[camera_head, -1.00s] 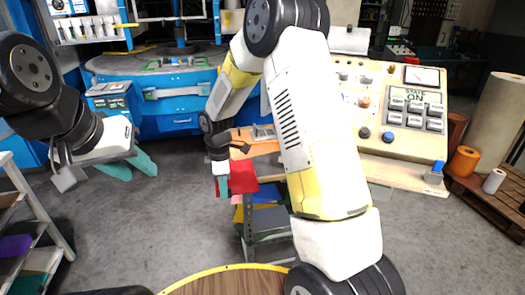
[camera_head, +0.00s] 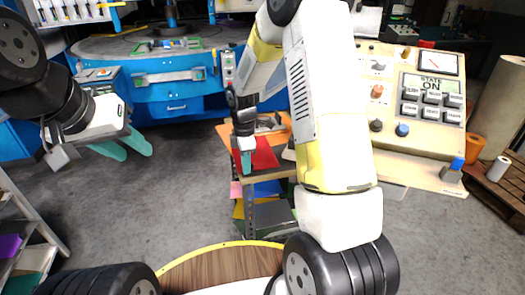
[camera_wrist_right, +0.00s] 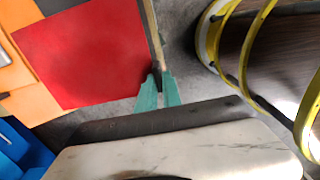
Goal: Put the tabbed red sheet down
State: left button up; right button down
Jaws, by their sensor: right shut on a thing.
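The red sheet (camera_head: 264,154) is over the orange top (camera_head: 228,133) of a small shelved stand. My right gripper (camera_head: 246,163) is at the sheet's near left side in the head view. In the right wrist view, the red sheet (camera_wrist_right: 85,50) fills the upper left, and my right gripper (camera_wrist_right: 159,88) is shut at its corner. The tab is hidden between the teal fingers. I cannot tell whether the sheet rests flat on the top or hovers just above it. My left gripper (camera_head: 136,154) is open and empty, over the floor at left.
Lower shelves of the stand hold blue (camera_head: 267,189) and yellow sheets. A control panel (camera_head: 420,100) stands at right and a blue workbench (camera_head: 180,99) behind. A shelf rack (camera_head: 30,225) is at left.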

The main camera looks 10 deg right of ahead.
jog(key=d, duration=0.4)
jog(key=shift+d, duration=0.35)
jog(key=d, duration=0.2)
jog(key=d+f, duration=0.1)
jog(key=d, duration=0.1)
jog(key=shift+d, duration=0.15)
jog(key=shift+w+f, duration=0.1)
jog(key=shift+f, duration=0.25)
jog(key=c, duration=1.5)
grip_release()
